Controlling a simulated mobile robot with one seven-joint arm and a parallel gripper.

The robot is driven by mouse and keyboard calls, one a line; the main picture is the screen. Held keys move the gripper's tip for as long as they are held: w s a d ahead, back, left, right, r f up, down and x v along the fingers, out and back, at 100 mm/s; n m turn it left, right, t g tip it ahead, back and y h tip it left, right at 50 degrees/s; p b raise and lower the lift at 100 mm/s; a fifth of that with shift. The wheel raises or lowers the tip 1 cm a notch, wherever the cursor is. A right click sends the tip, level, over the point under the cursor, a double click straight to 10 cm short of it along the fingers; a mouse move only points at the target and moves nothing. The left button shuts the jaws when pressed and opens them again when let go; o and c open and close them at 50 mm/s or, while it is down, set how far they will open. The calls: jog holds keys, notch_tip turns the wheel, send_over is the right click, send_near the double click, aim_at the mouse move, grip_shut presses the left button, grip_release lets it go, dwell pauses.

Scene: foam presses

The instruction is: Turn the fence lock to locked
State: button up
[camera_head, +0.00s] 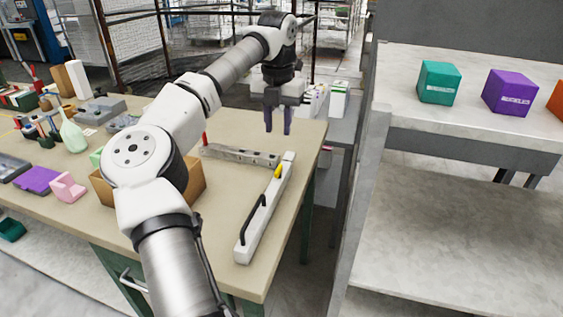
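A long white bar (268,212) lies on the table's right side, with a black handle (252,220) along it and a small yellow piece (278,171) near its far end. A grey metal rail (240,155) runs left from near that far end, with a thin red upright piece (204,138) at its left end. I cannot tell which of these parts is the fence lock, or whether it is locked. My gripper (278,129) points down, beyond the rail and the yellow piece in the picture. Its two dark fingers are apart with nothing between them.
The tan table (225,228) is bare around the white bar. A cardboard box (102,188) is partly hidden behind my arm. A pale green bottle (72,132) and several loose parts crowd the left. A shelf with a teal box (438,82) and a purple box (510,92) stands right.

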aim_at(278, 168)
notch_tip(278, 168, down, 12)
jog(key=shift+r+p, duration=0.1)
jog(key=shift+p, duration=0.85)
grip_shut()
